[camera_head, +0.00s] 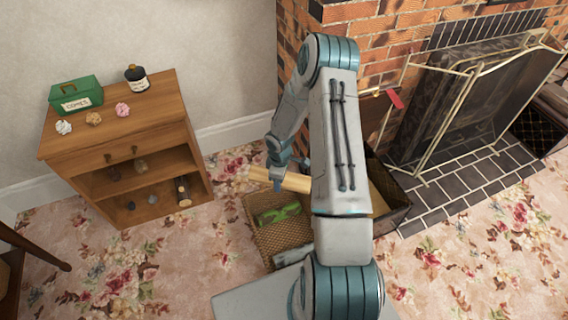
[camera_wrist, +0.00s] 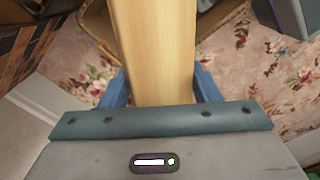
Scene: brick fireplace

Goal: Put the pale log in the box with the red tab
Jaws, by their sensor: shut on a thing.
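The pale log (camera_head: 297,183) is a light wooden piece held crosswise in my gripper (camera_head: 278,178), above the floor near the wicker basket. In the wrist view the pale log (camera_wrist: 155,45) runs up between the two blue fingers of my gripper (camera_wrist: 155,88), which are shut on it. A dark box (camera_head: 392,213) with a tan inside stands right of my arm, partly hidden by it. A red tab (camera_head: 395,98) shows beyond it near the fireplace; I cannot tell what it is fixed to.
A wicker basket (camera_head: 258,241) holding a green thing (camera_head: 279,214) lies left of my arm. A wooden cabinet (camera_head: 165,112) with a green box (camera_head: 76,94) and a bottle (camera_head: 136,78) stands left. A fire screen (camera_head: 450,115) and another dark box (camera_head: 540,133) are right.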

